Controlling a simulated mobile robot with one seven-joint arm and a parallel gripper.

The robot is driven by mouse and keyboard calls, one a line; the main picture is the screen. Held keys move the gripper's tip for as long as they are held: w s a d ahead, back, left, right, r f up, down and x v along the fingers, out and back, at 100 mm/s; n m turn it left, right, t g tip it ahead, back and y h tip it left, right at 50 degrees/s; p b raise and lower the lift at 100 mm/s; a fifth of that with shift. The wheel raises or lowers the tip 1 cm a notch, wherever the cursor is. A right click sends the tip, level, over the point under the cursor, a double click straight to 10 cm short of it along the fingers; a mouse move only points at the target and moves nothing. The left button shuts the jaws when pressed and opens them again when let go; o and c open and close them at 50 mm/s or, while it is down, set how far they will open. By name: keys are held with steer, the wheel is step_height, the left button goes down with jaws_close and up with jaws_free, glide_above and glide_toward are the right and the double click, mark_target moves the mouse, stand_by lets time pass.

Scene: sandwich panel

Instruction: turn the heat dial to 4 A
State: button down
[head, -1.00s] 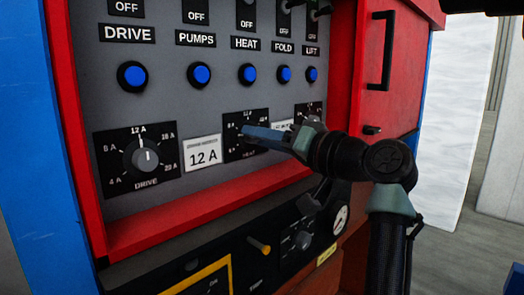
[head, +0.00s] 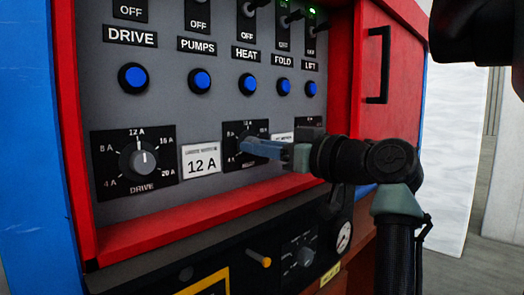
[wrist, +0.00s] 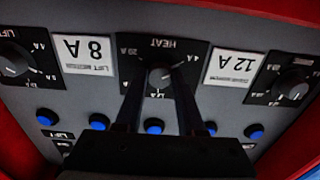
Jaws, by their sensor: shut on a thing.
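The heat dial is a round knob on a black plate (head: 231,132) below the HEAT label, in the middle of the panel. In the wrist view, which is upside down, its knob (wrist: 160,76) sits between the fingertips, with 4 A at the upper right and 20 A at the upper left. My gripper (head: 246,147) reaches in from the right and is shut on the knob; it also shows in the wrist view (wrist: 162,92). The fingers hide part of the dial in the head view. I cannot clearly read where its pointer stands.
The drive dial (head: 140,158) is on the left, pointing near 12 A. A white 12 A card (head: 201,160) lies between the dials. Blue buttons (head: 200,81) line up above.

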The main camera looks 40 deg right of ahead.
stand_by(0.4)
steer(key=c, duration=0.5)
jaws_free()
steer(key=s+b, duration=0.1)
steer(key=s, duration=0.3)
steer(key=s+b, duration=0.1)
steer(key=s, duration=0.3)
steer(key=s+d+b, duration=0.1)
steer(key=s, duration=0.4)
